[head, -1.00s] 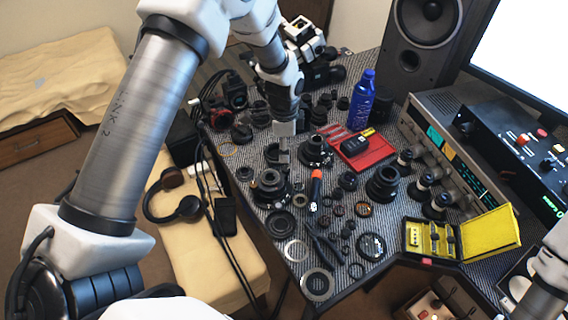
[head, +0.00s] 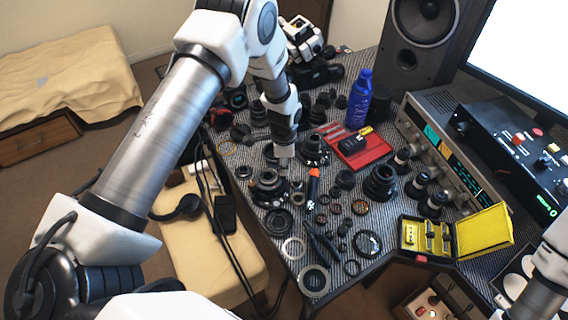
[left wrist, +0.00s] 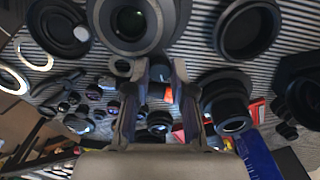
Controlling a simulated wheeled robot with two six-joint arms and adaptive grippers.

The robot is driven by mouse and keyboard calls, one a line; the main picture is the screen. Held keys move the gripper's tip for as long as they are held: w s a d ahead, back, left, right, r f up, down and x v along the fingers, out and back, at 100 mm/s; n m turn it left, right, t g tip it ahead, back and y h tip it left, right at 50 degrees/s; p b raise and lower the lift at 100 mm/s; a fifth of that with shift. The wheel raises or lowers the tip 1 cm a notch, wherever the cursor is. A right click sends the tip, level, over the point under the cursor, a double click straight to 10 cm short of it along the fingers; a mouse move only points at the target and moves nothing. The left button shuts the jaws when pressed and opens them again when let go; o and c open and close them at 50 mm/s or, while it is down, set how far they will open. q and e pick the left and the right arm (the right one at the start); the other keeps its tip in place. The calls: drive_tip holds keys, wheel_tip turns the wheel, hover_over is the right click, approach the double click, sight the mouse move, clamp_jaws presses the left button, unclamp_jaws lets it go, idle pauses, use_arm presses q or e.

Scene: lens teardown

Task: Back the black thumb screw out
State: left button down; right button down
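My left gripper (head: 285,170) hangs pointing down at the right rim of a black lens body (head: 268,186) on the striped table mat. In the left wrist view the two fingers of my left gripper (left wrist: 160,68) stand apart with a gap between them. The lens body (left wrist: 134,22) lies just beyond the tips, its glass showing. A small dark piece (left wrist: 158,70) shows between the fingertips; it may be the black thumb screw, but I cannot tell whether the fingers touch it. My right gripper is out of view.
An orange-and-black screwdriver (head: 313,188) lies right of the lens body. Several lens parts and rings crowd the mat. A blue bottle (head: 360,98), a red tray (head: 372,150) and a yellow case (head: 484,232) stand further right. Little free room surrounds the gripper.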

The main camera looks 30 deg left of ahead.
use_arm(q)
drive_tip(key=shift+n, duration=0.4)
drive_tip(key=n+b, duration=0.1)
drive_tip(key=n, duration=0.8)
drive_tip(key=shift+n, duration=2)
drive_tip(key=c, duration=1)
unclamp_jaws()
